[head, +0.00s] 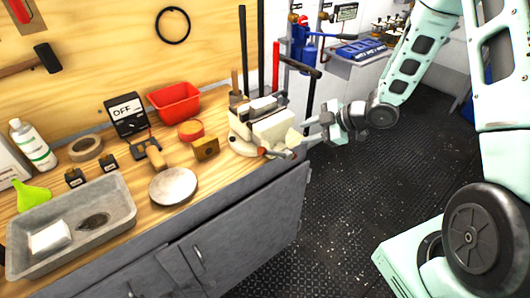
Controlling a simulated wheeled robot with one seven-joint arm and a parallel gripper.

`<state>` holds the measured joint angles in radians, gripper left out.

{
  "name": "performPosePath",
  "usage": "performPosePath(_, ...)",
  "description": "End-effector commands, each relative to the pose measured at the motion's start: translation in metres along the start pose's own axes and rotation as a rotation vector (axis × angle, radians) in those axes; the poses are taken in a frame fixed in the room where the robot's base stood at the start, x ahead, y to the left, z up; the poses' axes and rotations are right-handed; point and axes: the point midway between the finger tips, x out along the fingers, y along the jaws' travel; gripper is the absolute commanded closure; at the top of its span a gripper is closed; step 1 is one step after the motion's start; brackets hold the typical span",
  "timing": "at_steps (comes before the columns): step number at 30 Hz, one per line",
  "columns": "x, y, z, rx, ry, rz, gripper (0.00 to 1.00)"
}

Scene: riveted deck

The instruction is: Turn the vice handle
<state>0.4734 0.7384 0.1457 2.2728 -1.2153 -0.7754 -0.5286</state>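The vice (268,128), pale cream and grey, is mounted at the right end of the wooden workbench. A thin bar that looks like its handle (278,154) shows low at its front; its full length is hard to make out. My gripper (312,128) is just right of the vice, beyond the bench edge, with its fingers pointing left towards the vice. It looks close to the vice's front, but I cannot tell whether it touches. The fingers are too small to show whether they are open or shut.
A wooden block (206,148), a red bin (174,102), a round-headed tool (173,185) and a grey tray (72,226) lie left of the vice. Dark cabinets (205,250) front the bench. A long dark T-shaped tool (311,95) stands behind my gripper. The deck (345,200) below is clear.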

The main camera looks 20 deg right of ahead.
Motion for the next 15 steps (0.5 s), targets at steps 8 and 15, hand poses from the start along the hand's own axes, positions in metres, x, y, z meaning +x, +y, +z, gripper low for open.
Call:
performPosePath(8, -0.016, -0.046, 0.020, -0.143, 0.443, 0.041, 0.65)
performPosePath(15, -0.046, -0.074, 0.019, -0.199, 0.714, 0.115, 0.65)
